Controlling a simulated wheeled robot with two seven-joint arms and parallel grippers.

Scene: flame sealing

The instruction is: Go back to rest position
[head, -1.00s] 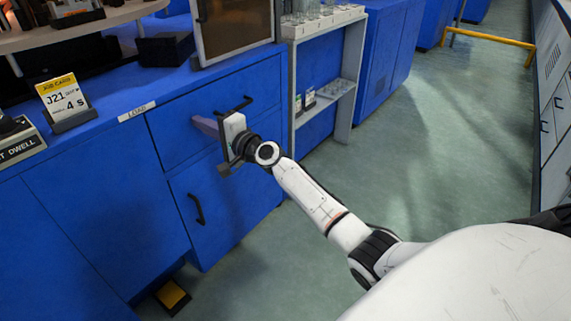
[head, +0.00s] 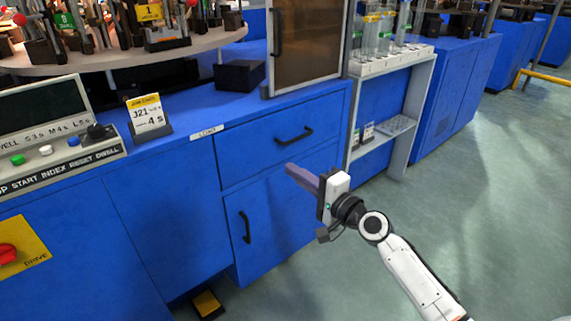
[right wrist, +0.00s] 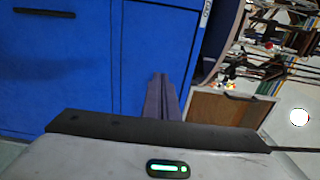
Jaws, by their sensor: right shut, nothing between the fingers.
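My right gripper (head: 301,178) shows in the head view in front of the blue cabinet, below the drawer handle (head: 294,136). It is shut and empty, with its fingers pressed together. The right wrist view also shows the shut fingers (right wrist: 162,97) pointing toward the blue cabinet front. The gripper appears apart from the drawer and the door handle (head: 245,227). My left gripper is not in view.
The blue cabinet (head: 150,215) fills the left and middle. A control panel (head: 50,140), a job card (head: 148,115) and a round table (head: 120,60) are on top. A rack (head: 405,65) with glass tubes stands right. The green floor (head: 500,200) is clear.

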